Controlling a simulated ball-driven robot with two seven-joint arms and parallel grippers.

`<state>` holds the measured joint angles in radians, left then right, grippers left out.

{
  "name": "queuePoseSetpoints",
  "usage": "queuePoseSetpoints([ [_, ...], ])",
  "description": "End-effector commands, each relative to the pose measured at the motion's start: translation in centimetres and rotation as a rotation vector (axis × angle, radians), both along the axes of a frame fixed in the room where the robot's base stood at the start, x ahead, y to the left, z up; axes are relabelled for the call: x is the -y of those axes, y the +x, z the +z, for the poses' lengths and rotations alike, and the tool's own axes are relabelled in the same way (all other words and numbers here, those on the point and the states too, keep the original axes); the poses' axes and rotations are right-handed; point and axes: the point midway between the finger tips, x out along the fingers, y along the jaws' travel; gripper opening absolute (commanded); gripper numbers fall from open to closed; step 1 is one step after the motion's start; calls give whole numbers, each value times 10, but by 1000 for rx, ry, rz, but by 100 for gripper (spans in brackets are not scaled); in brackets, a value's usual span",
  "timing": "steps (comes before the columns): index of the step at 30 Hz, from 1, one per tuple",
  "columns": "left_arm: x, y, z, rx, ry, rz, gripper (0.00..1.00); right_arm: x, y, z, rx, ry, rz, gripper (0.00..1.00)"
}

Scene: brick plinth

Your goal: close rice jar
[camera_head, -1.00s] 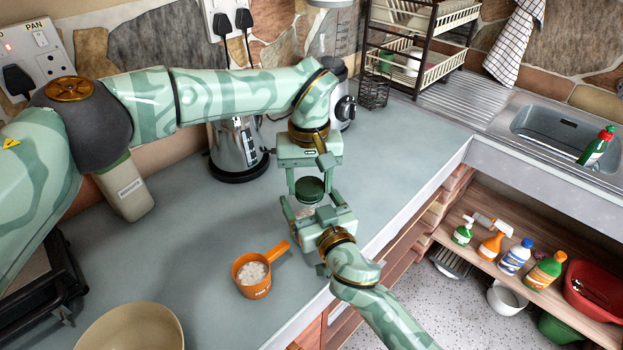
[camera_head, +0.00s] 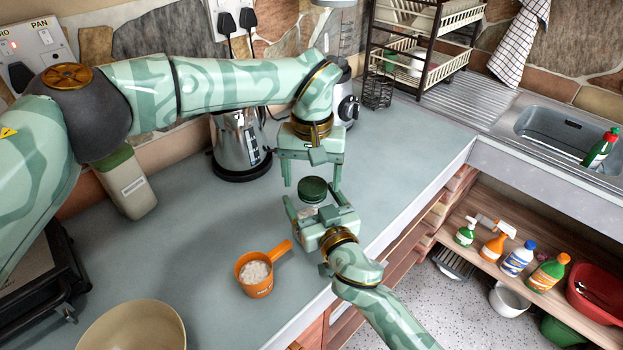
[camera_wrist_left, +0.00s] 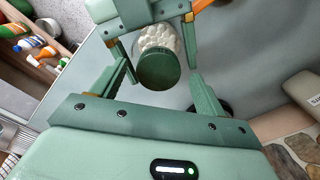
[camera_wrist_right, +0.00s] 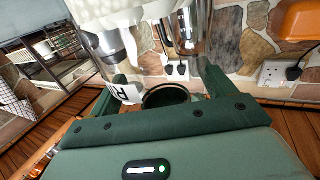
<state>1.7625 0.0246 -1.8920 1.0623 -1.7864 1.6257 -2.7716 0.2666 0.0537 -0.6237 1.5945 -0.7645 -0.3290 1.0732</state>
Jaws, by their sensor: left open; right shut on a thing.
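The rice jar (camera_head: 308,211) is clear with white contents, and its dark green lid (camera_head: 313,188) sits at its mouth. How firmly the lid is seated I cannot tell. In the left wrist view the lid (camera_wrist_left: 158,69) covers the jar's end, with white contents (camera_wrist_left: 157,37) behind it. My right gripper (camera_head: 307,207) is shut on the jar, hiding part of its side. My left gripper (camera_head: 312,184) is open above, pointing down, its fingers spread either side of the lid and apart from it. In the right wrist view part of a white label (camera_wrist_right: 125,92) shows.
An orange measuring cup (camera_head: 256,278) with white contents stands left of the jar. A cream bowl (camera_head: 130,328) is at the front left. A metal kettle (camera_head: 238,142) and a blender (camera_head: 346,106) stand behind. The counter (camera_head: 405,140) right of the grippers is clear.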

Motion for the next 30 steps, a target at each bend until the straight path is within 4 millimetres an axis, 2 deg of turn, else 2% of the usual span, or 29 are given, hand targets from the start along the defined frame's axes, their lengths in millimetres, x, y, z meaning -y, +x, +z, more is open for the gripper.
queuePoseSetpoints([
  [3, 0, 0, 18, 2, 0, 2, 73, 1, 0, -1, -2, -2, -1, 19],
  [7, 0, 0, 31, 2, 0, 1, 73, 1, 0, -1, -2, -2, -1, 19],
  [14, 0, 0, 33, 0, -1, 1, 73, 0, 0, -1, -1, -2, -1, 19],
  [15, 0, 0, 33, 0, -1, 1, 70, 0, 0, -1, -1, -2, -1, 19],
  [17, 0, -1, 31, -4, 0, 1, 70, 0, 0, -1, -1, -2, -1, 19],
  [20, 8, -1, 35, -8, -33, 25, 70, 0, 0, -1, -1, -2, -1, 19],
  [23, 9, 0, 38, -7, -37, 208, 70, 0, 0, -1, -1, -2, -1, 19],
  [26, 11, 1, 41, -12, -39, 486, 70, 0, 0, -1, -1, -2, -1, 19],
  [30, 11, 2, 45, -20, -39, 945, 70, 0, 0, -1, -1, -2, -1, 19],
])
